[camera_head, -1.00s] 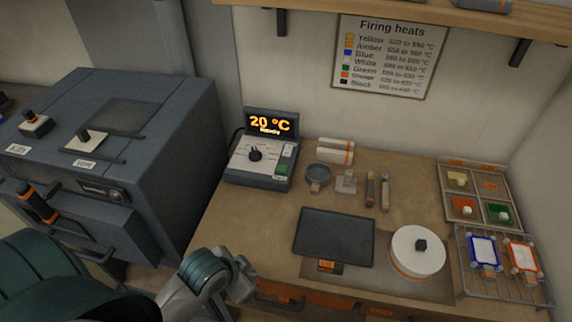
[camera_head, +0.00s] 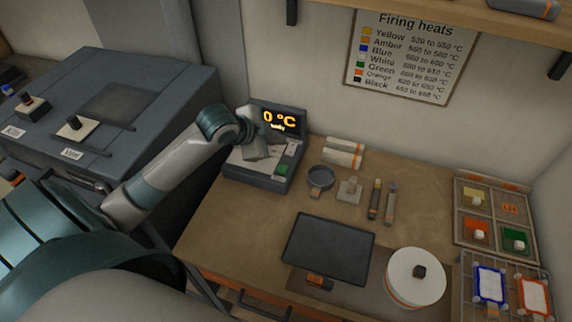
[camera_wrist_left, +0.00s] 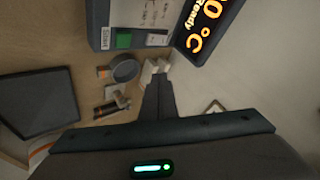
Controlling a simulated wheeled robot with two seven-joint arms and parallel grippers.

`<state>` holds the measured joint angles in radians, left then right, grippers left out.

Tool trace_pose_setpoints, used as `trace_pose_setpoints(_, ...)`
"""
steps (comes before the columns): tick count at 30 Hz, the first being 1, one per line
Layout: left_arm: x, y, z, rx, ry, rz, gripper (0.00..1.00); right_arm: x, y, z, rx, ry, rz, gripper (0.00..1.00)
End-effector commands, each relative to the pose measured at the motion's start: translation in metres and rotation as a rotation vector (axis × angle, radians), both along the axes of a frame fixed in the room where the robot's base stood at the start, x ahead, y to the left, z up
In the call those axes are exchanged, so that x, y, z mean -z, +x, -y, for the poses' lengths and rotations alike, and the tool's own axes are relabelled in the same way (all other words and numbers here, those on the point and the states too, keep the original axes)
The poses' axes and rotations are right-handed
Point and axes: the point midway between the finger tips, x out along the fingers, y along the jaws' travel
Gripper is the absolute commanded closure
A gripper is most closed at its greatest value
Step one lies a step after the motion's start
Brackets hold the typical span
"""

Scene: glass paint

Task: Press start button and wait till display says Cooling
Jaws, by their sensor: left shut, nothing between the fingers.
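The controller box (camera_head: 236,171) stands on the bench against the back wall. Its display (camera_head: 281,121) shows orange digits ending in "0 °C", partly hidden by my left arm. In the left wrist view the display (camera_wrist_left: 208,22) reads "Ready" under the temperature. The green start button (camera_head: 283,169) is on the box's right side, and it also shows in the left wrist view (camera_wrist_left: 124,40). My left gripper (camera_head: 257,151) is over the box front and hides the dial. In the left wrist view its fingers (camera_wrist_left: 158,80) are shut and empty, apart from the button. My right gripper is not in view.
A grey kiln (camera_head: 150,90) stands left of the bench. Right of the box are a round dish (camera_head: 320,177), small tools, a dark plate (camera_head: 328,248), a white turntable (camera_head: 416,272) and a colour tray (camera_head: 462,216). A firing heats chart (camera_head: 408,55) hangs behind.

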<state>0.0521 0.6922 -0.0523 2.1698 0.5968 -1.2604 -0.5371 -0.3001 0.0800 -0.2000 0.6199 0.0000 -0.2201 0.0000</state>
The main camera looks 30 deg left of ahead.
Motion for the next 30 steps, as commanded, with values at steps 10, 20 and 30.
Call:
trace_pose_setpoints(10,0.001,0.000,0.000,-0.001,-0.001,0.000,1.00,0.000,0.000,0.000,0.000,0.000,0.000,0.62)
trace_pose_setpoints(20,0.018,-0.001,0.001,-0.002,-0.004,-0.002,1.00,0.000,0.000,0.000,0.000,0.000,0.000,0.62)
trace_pose_setpoints(30,0.056,-0.001,0.000,-0.003,-0.005,-0.004,1.00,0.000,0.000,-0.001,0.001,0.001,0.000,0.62)
